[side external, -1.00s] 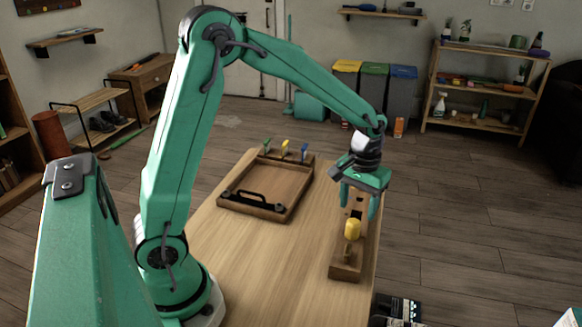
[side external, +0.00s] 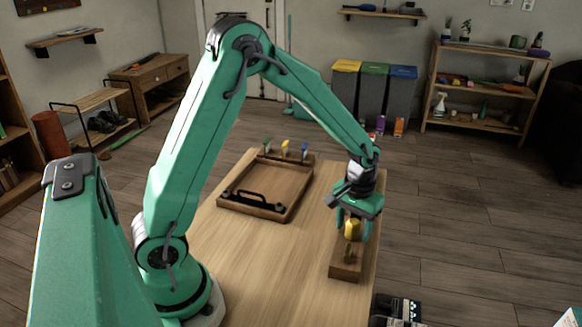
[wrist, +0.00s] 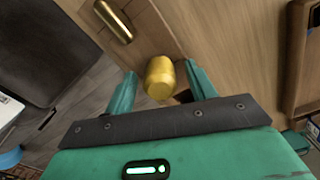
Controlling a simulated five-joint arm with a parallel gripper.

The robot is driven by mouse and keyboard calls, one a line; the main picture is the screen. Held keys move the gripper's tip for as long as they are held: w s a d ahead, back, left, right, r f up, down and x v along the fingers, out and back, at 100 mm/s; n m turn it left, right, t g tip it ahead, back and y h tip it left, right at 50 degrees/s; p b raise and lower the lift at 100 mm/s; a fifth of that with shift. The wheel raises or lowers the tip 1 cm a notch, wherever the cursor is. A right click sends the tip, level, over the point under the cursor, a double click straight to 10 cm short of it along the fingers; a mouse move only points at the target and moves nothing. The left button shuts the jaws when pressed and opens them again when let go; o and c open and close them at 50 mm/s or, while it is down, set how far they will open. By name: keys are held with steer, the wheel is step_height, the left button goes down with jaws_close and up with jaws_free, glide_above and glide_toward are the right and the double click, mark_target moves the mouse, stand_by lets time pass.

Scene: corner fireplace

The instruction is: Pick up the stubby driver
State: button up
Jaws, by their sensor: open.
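The stubby driver, taken to be the one with the fat yellow handle (side external: 352,228), stands upright at the wooden block (side external: 346,271) near the table's right edge. In the wrist view its yellow handle (wrist: 159,77) lies between my two green fingers. My gripper (side external: 353,230) is open, pointing down over the block, with a finger on either side of the handle. It also shows in the wrist view (wrist: 159,70), with gaps beside the handle. A dark opening in the block shows near the right finger. The driver's lower end is hidden in the wrist view.
A brass-coloured cylinder (wrist: 113,22) is on the block, beyond the handle in the wrist view. A wooden tray (side external: 240,207) with a black handle sits left of the block. Behind it, a rack holds small green, yellow and blue tools (side external: 285,149). Bare tabletop (side external: 270,255) lies between.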

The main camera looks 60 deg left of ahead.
steer(key=shift+f, duration=0.4)
steer(key=c, duration=1)
steer(key=shift+r, duration=0.2)
steer(key=shift+r, duration=0.55)
steer(key=r, duration=0.3)
steer(key=shift+s+d+r, duration=0.1)
steer(key=shift+s+d, duration=0.05)
steer(key=shift+d, duration=0.2)
steer(key=s+d+r, duration=0.2)
steer(key=d, duration=0.1)
steer(key=s+d+r, duration=0.2)
steer(key=d, duration=0.1)
steer(key=s+d+r, duration=0.2)
steer(key=d, duration=0.1)
steer(key=shift+d+r, duration=0.1)
steer(key=shift+r, duration=0.1)
